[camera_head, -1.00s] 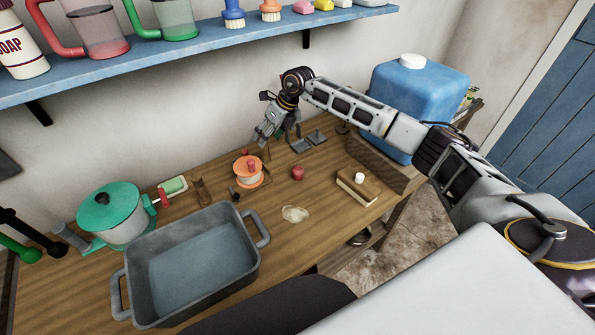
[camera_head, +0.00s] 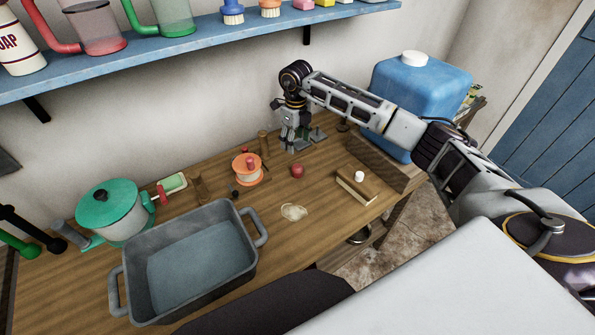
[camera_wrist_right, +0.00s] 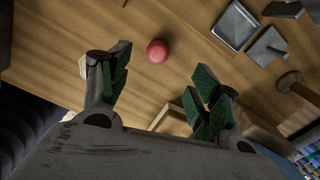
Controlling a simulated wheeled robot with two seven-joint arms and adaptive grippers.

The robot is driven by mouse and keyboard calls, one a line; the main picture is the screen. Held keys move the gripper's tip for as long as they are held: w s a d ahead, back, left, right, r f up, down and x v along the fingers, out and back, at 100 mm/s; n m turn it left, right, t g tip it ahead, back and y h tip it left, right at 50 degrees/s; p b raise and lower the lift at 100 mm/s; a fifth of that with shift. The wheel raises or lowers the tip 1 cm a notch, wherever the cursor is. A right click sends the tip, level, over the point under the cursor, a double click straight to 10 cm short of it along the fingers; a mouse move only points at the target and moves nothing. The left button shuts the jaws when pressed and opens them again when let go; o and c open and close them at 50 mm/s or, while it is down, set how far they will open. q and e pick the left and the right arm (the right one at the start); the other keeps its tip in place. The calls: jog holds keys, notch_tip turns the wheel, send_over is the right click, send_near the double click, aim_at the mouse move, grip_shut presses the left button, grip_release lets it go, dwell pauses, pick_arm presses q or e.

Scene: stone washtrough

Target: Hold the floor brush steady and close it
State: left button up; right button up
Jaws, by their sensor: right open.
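A wooden block with a white knob (camera_head: 353,188), which I take to be the floor brush, lies at the right of the wooden bench. A tan edge that may be the same block (camera_wrist_right: 168,115) shows between my fingers in the right wrist view, partly hidden by them. My right gripper (camera_head: 291,143) points down above the back of the bench, behind and left of the block. Its green-padded fingers (camera_wrist_right: 163,78) are spread and empty. My left gripper does not show.
A red ball (camera_head: 297,171) and orange spool (camera_head: 247,170) lie nearby, with grey plates (camera_wrist_right: 235,25) behind the ball. A grey tub (camera_head: 248,268) and green-lidded pot (camera_head: 112,208) fill the left. A blue canister (camera_head: 415,95) stands behind right. A blue shelf (camera_head: 200,50) hangs above.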

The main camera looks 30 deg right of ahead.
aim_at(297, 165)
jog(key=shift+s+d, duration=0.1)
jog(key=shift+s, duration=0.1)
jog(key=shift+f, duration=0.15)
notch_tip(297, 165, down, 8)
jog(key=shift+r+p, duration=0.25)
jog(key=shift+p, duration=0.1)
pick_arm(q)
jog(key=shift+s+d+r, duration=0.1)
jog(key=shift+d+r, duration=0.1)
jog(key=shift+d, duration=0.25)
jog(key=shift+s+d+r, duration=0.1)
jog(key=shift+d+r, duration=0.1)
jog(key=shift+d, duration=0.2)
pick_arm(e)
jog(key=shift+f, duration=0.4)
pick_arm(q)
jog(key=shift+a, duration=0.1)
